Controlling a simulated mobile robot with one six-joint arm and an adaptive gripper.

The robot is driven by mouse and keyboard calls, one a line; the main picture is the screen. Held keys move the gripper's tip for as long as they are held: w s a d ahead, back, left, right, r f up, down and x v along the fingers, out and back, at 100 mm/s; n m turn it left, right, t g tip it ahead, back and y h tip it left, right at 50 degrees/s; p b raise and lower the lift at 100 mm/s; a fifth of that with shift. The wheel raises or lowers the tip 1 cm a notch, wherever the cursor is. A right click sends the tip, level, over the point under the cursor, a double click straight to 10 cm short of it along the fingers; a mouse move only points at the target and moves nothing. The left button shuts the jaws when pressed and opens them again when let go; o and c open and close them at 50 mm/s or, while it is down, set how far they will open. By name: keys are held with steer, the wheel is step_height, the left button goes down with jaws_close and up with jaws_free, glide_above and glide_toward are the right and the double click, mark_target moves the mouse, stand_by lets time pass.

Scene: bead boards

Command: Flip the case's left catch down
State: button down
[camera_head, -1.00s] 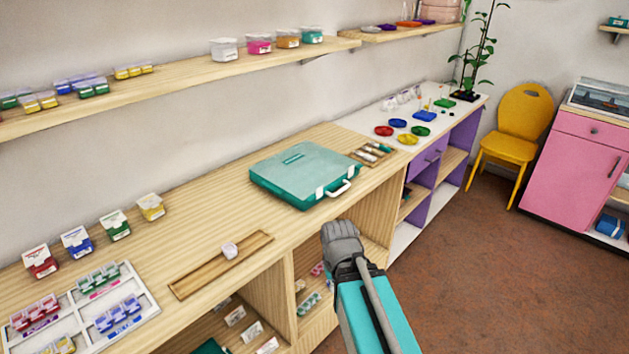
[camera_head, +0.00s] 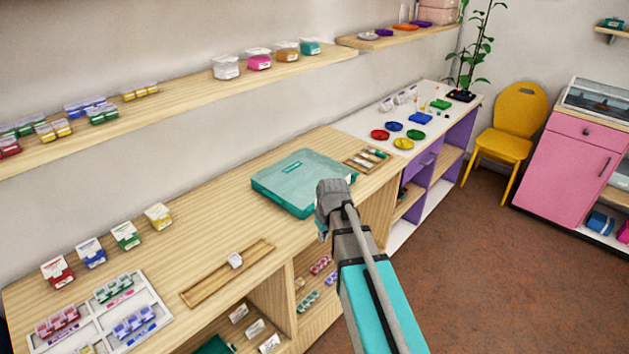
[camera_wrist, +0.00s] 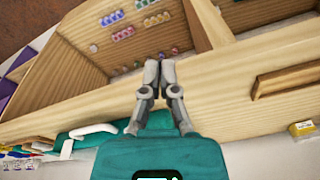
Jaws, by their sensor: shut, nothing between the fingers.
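The teal case (camera_head: 292,183) lies closed on the wooden counter in the head view. My gripper (camera_head: 330,200) is in front of its front edge and hides the handle and the left catch there. In the wrist view the picture is turned over: the white handle (camera_wrist: 93,131) stands out from the case's front edge (camera_wrist: 78,133). One white catch (camera_wrist: 66,149) is left of the handle. My gripper's fingers (camera_wrist: 160,68) are shut and empty. Whether they touch the case cannot be told.
A wooden tray (camera_head: 228,274) with a small white piece lies left of the case, and a tray of tubes (camera_head: 367,160) lies right. The counter's front edge (camera_wrist: 220,82) and open cubbies below are close to my fingers.

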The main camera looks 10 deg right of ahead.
mark_target(312, 197)
steer(key=w+r+n+t+y+p, duration=0.1)
steer(key=w+r+n+p, duration=0.3)
steer(key=w+r+p, duration=0.7)
steer(key=w+r, duration=0.2)
steer(key=w, duration=0.3)
steer(key=shift+w+d+r+t, duration=0.2)
steer(key=shift+w+r+t, duration=0.05)
steer(key=shift+w+t, duration=0.15)
steer(key=shift+f, duration=0.15)
steer(key=b+x, duration=0.9)
steer(key=x, duration=0.1)
steer(key=shift+a+b, duration=0.1)
steer(key=shift+b, duration=0.25)
steer(key=shift+s+d+r, duration=0.1)
steer(key=shift+s+d, duration=0.5)
steer(key=shift+s, duration=0.25)
steer(key=shift+s+d+r, duration=0.1)
steer(key=shift+s+d, duration=0.45)
steer(key=shift+s, duration=0.3)
steer(key=shift+a, duration=0.1)
